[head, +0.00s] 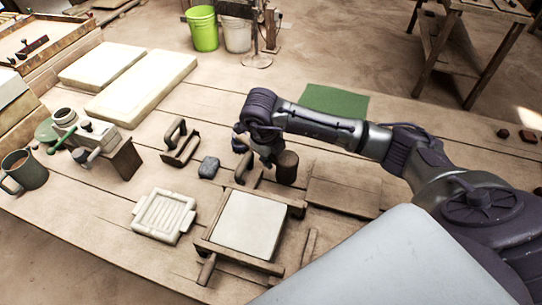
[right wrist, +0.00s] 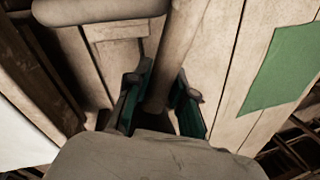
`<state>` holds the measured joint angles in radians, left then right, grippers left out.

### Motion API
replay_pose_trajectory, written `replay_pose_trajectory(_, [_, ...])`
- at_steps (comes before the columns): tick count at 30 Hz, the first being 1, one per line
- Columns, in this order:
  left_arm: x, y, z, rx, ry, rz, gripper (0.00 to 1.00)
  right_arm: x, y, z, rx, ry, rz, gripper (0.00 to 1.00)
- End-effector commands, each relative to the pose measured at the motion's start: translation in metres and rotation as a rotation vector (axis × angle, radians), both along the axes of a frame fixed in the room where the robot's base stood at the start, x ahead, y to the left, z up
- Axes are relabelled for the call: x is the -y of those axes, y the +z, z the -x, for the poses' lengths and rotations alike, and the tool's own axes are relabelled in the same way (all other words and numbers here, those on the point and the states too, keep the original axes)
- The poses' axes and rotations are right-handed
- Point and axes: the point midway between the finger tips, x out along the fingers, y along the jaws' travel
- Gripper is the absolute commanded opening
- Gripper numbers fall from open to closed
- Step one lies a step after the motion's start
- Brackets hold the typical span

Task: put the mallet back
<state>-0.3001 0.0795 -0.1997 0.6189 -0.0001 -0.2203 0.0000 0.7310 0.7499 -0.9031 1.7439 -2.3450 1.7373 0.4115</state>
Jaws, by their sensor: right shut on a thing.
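My right gripper (head: 268,162) reaches in from the right over the table, and its fingers are shut on the mallet. The mallet's dark brown round head (head: 286,168) shows just right of the fingers in the head view, behind the framed tile. In the right wrist view, the brown handle (right wrist: 172,72) runs between the green-padded fingers (right wrist: 165,105). A broad grey-brown shape fills the bottom of that view, and I cannot tell for sure what it is. Whether the mallet touches the table is unclear. My left gripper is not in view.
A wooden frame (head: 205,246) with a pale tile stands in front. A handled tool (head: 248,170) is close left of the gripper. A grey block (head: 209,167), another handled tool (head: 181,146) and a white mould (head: 163,216) lie left. A green mat (head: 335,101) lies behind.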

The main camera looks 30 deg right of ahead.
Motion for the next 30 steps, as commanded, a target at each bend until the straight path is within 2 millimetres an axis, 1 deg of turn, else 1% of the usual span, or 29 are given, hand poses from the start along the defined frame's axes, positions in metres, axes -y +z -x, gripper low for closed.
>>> replay_pose_trajectory(2, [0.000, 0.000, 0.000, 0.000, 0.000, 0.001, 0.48, 0.000, 0.000, 0.000, 0.001, 0.000, 0.000, 0.00])
replay_pose_trajectory(10, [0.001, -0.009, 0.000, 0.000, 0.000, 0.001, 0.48, 0.000, -0.008, 0.000, 0.001, 0.000, 0.000, 0.00])
replay_pose_trajectory(11, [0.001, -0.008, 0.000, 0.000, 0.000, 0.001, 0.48, 0.000, -0.008, 0.000, 0.000, 0.000, 0.000, 0.26])
replay_pose_trajectory(12, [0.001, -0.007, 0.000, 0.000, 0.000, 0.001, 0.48, 0.000, -0.007, 0.000, 0.000, 0.000, 0.000, 0.33])
replay_pose_trajectory(15, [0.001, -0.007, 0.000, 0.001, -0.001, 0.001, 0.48, 0.000, -0.007, 0.000, 0.000, 0.000, 0.000, 0.48])
replay_pose_trajectory(24, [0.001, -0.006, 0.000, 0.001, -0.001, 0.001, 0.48, 0.000, -0.006, 0.000, 0.000, 0.000, 0.000, 0.48])
replay_pose_trajectory(28, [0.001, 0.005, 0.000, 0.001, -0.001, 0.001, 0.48, 0.000, 0.005, 0.000, 0.000, 0.000, 0.000, 0.48])
replay_pose_trajectory(29, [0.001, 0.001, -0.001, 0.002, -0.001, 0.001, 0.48, -0.001, 0.007, 0.000, 0.003, 0.002, -0.001, 0.48])
replay_pose_trajectory(30, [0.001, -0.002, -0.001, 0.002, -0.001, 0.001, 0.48, -0.002, 0.012, 0.000, 0.004, 0.002, -0.001, 0.48])
